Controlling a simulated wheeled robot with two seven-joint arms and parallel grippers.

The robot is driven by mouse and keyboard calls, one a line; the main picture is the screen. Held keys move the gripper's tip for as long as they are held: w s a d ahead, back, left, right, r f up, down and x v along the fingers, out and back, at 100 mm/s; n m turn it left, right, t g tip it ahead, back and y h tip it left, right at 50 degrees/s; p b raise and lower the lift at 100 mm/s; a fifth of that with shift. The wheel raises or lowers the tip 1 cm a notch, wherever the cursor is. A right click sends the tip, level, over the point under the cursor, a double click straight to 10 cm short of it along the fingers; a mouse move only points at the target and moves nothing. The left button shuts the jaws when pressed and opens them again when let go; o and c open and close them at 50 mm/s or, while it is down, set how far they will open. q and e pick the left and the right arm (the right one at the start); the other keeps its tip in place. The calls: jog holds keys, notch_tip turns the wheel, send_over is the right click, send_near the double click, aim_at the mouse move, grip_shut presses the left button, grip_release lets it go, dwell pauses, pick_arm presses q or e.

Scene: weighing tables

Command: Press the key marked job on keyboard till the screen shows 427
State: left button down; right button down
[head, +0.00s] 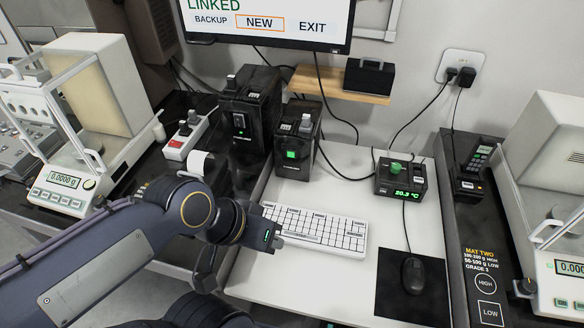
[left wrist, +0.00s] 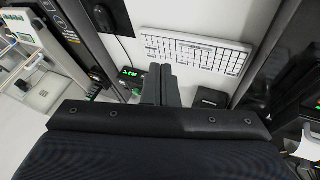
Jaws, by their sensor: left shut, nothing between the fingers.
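The white keyboard (head: 325,232) lies on the white table, and its left end is partly hidden by my left arm. The key markings are too small to read. The screen (head: 270,36) is cut off at the top; it reads LINKED, with BACKUP, NEW and EXIT below, and NEW is framed in orange. My left gripper (head: 278,239) is shut and empty at the keyboard's near left part; I cannot tell whether it touches a key. In the left wrist view its closed fingers (left wrist: 160,84) show beside the keyboard (left wrist: 196,52). My right gripper is not in view.
A mouse (head: 413,275) lies on a black mat (head: 390,298) to the right. A small unit reading 20.3 °C (head: 400,181) stands behind it. Two black devices (head: 250,110) (head: 297,145) stand behind the keyboard. Balances (head: 65,182) (head: 567,268) stand at both sides.

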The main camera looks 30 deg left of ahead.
pick_arm(q)
jog(key=w+a+f+n+g+y+b, duration=0.1)
jog(key=w+a+f+y, duration=0.15)
jog(key=w+a, duration=0.5)
jog(key=g+y+b, duration=0.1)
jog(key=y, duration=0.1)
send_over(269, 205)
jog(key=s+d, duration=0.1)
jog(key=s, duration=0.3)
jog(key=shift+n, duration=0.4)
jog(key=x, duration=0.2)
jog(key=s+x, duration=0.1)
jog(key=x, duration=0.1)
jog(key=shift+w+d+f, duration=0.1)
jog(key=shift+d+f, duration=0.1)
jog(key=shift+f, duration=0.05)
jog(key=shift+f+g, duration=0.1)
jog(key=shift+g, duration=0.2)
jog(key=x, duration=0.4)
jog(key=b+x, duration=0.1)
jog(key=x, duration=0.4)
jog(key=s+x, duration=0.1)
jog(key=x, duration=0.3)
jog(key=shift+w+d+f+b, duration=0.1)
jog(key=shift+w+f+b, duration=0.05)
jog(key=shift+f+b, duration=0.25)
